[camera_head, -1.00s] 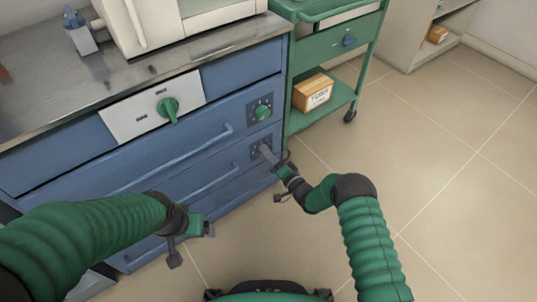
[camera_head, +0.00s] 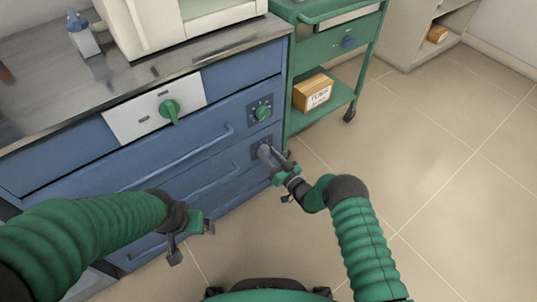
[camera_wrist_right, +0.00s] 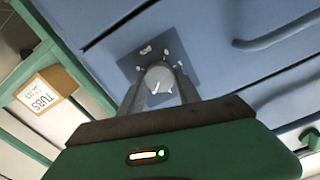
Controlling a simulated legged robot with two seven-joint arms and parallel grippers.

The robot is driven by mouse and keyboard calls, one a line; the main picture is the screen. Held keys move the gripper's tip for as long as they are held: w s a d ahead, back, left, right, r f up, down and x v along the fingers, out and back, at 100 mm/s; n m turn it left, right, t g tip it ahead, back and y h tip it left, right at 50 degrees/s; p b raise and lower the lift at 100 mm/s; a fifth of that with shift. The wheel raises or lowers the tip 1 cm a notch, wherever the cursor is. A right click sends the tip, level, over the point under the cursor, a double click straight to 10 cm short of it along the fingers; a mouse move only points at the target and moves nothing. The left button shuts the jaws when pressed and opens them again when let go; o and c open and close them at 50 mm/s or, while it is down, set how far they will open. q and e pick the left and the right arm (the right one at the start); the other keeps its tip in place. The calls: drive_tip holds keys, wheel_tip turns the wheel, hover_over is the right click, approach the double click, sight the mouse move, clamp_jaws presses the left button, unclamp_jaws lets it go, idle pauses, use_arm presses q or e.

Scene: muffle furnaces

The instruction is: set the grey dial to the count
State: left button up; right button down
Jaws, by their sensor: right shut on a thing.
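The grey dial (camera_head: 264,151) sits on a dark square plate on the front of the blue cabinet, below the green dial (camera_head: 262,113). My right gripper (camera_head: 273,158) is at the grey dial. In the right wrist view the grey dial (camera_wrist_right: 159,78) shows between my two fingers, which are shut on its sides. White marks surround it on the plate; I cannot read them as numbers. My left gripper (camera_head: 207,227) hangs in front of the lower drawers, apart from the cabinet's dials; its finger opening is too small to tell.
A larger green knob (camera_head: 169,109) is on a white panel at the left. Drawer handles (camera_head: 185,160) stick out from the cabinet. A green cart (camera_head: 322,45) with a cardboard box (camera_head: 313,92) stands to the right. The floor at right is clear.

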drive_tip(key=shift+s+f+n, duration=0.15)
drive_tip(key=shift+f+n, duration=0.2)
drive_tip(key=shift+n, duration=0.15)
drive_tip(key=c, duration=1.1)
unclamp_jaws()
drive_tip(key=shift+o, duration=1.2)
drive_tip(key=shift+r, duration=0.15)
drive_tip(key=p+v, duration=0.7)
drive_tip(key=v, duration=0.9)
drive_tip(key=shift+s+d, duration=0.2)
drive_tip(key=shift+s, duration=0.05)
